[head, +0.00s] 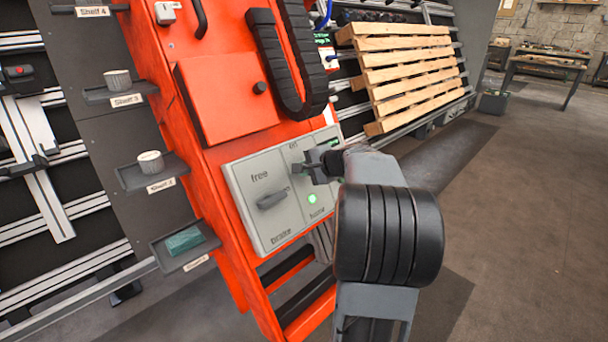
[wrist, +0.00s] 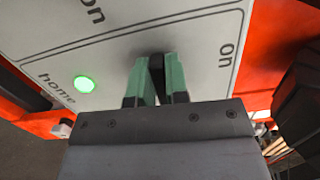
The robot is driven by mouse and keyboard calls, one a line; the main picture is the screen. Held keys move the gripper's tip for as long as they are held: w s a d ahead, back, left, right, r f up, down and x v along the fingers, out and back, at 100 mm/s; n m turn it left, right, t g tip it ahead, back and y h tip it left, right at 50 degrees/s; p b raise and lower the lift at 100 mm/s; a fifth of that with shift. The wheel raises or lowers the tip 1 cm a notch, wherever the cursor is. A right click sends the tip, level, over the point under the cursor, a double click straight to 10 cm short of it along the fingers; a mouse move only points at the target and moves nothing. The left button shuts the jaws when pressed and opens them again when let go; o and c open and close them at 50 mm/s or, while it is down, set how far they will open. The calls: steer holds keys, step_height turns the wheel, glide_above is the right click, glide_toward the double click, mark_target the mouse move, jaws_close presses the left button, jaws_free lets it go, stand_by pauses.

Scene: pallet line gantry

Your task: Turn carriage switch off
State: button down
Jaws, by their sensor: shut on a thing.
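The grey control panel (head: 255,232) is on the front of the orange carriage (head: 240,85). My gripper (head: 318,165) is at the panel's upper right, by the "on" label. In the wrist view, the green fingertips of my gripper (wrist: 156,82) are shut on the black carriage switch knob (wrist: 156,68), one on each side. An "on" label (wrist: 225,53) is to the right of the fingers. In the head view the gripper hides the knob, and its exact angle is hard to tell. A green lamp (head: 312,199) glows above the "home" label; the lamp (wrist: 84,84) also shows in the wrist view.
A second knob (head: 272,199) sits between "free" and "brake" on the panel's left. Small labelled shelves (head: 150,175) stand on the left. A black cable chain (head: 290,60) hangs above the panel.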

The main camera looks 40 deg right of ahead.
steer(key=shift+n+b, duration=0.3)
steer(key=shift+n, duration=0.1)
steer(key=c, duration=1.1)
jaws_free()
steer(key=shift+p+v, duration=2.1)
steer(key=shift+v, duration=4.8)
